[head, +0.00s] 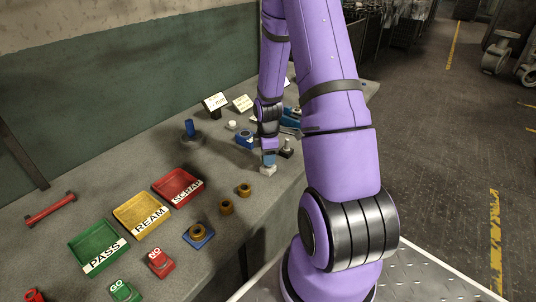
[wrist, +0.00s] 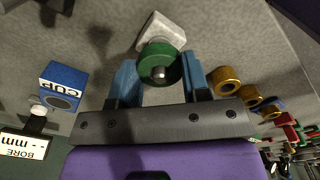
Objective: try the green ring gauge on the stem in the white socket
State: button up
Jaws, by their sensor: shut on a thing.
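My gripper (wrist: 160,63) is shut on the green ring gauge (wrist: 149,50), with a blue finger on each side of it. The ring is over the white socket (wrist: 165,27). The bright tip of the metal stem (wrist: 159,73) shows inside the ring's hole. How far down the stem the ring sits, I cannot tell. In the head view my gripper (head: 268,157) points down just above the white socket (head: 269,170), and the ring is not clearly seen there.
Brass rings (head: 243,190) lie in front of the socket. A red SCRAP tray (head: 177,186), a yellow REAM tray (head: 141,214) and a green PASS tray (head: 98,245) stand left.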

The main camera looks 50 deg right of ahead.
jog(key=shift+f, duration=1)
jog(key=shift+r, duration=0.15)
dwell(0.9)
jog(key=shift+r, duration=4.05)
